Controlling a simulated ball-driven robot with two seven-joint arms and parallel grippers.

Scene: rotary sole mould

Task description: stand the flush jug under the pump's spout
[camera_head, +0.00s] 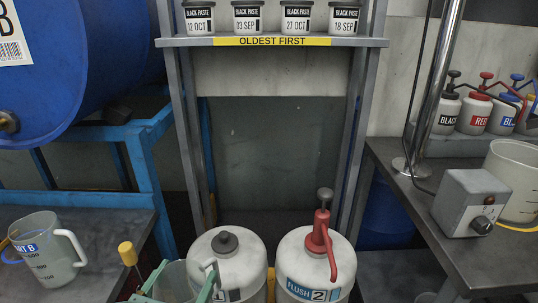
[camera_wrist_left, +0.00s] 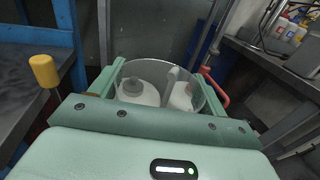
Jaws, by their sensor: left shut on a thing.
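My left gripper (camera_head: 180,284) has green fingers and is shut on a clear, empty-looking jug (camera_head: 172,274), taken as the flush jug. In the left wrist view the jug's round rim (camera_wrist_left: 158,62) shows between the fingers (camera_wrist_left: 160,98), and white drums show through its wall. The pump (camera_head: 320,228) is red with a grey knob and a spout (camera_head: 332,262) bending down toward the front. It stands on the white drum (camera_head: 298,262) labelled FLUSH 2. The jug is left of this drum, in front of the grey-capped drum (camera_head: 226,262). My right gripper is not in view.
A labelled measuring jug (camera_head: 45,255) stands on the left bench, below a blue barrel (camera_head: 80,60). A shelf (camera_head: 270,41) holds black-labelled pots. The right bench (camera_head: 405,185) carries a grey box (camera_head: 470,202), a translucent tub (camera_head: 515,180) and pump bottles. A yellow knob (camera_head: 127,250) stands left of my gripper.

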